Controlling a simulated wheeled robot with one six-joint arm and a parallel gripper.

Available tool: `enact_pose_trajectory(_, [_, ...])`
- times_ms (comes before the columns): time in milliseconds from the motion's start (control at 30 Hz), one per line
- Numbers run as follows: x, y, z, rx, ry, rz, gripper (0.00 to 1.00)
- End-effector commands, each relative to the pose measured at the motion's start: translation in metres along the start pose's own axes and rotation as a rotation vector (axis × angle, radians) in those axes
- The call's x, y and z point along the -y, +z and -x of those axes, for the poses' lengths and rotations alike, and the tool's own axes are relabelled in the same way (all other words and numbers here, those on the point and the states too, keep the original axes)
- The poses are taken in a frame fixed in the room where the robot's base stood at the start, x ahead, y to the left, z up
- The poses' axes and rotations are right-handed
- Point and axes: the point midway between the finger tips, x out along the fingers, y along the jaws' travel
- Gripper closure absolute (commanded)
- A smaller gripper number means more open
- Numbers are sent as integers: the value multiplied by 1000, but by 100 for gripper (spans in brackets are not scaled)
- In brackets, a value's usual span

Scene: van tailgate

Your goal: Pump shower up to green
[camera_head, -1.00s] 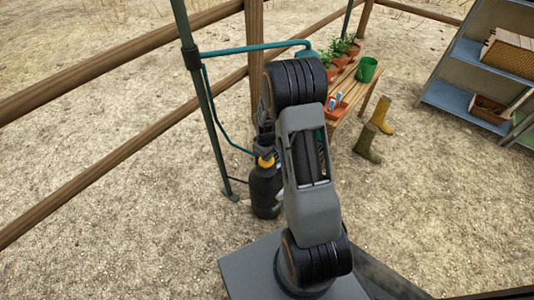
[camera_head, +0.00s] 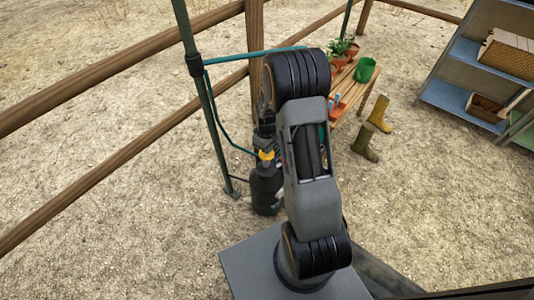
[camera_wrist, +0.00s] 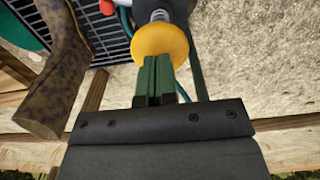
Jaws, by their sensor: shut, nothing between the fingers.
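The shower's dark bottle-shaped tank (camera_head: 265,190) stands upright on the ground beside a green pole (camera_head: 212,115). A yellow pump knob (camera_head: 266,156) is at its top. In the wrist view the round yellow knob (camera_wrist: 160,43) sits on a grey rod. My gripper (camera_wrist: 157,62) is shut and empty, its green fingertips right at the knob's edge; I cannot tell whether they touch. In the head view my gripper is largely behind my arm, just above the knob. I cannot make out a pressure gauge or its green mark.
A teal hose (camera_head: 216,110) runs along the pole. A wooden fence (camera_head: 120,60) is behind. The ground at left is clear.

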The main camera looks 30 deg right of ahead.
Motion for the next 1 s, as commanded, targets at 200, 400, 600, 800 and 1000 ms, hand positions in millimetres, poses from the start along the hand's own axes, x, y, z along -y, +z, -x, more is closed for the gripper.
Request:
enact_pose_trajectory(200, [0, 0, 0, 0, 0, 0, 100])
enact_pose_trajectory(400, [0, 0, -1, 0, 0, 0, 100])
enact_pose_trajectory(600, [0, 0, -8, 0, 0, 0, 100])
enact_pose_trajectory(800, [0, 0, -21, 0, 0, 0, 100])
enact_pose_trajectory(1000, [0, 0, -33, 0, 0, 0, 100])
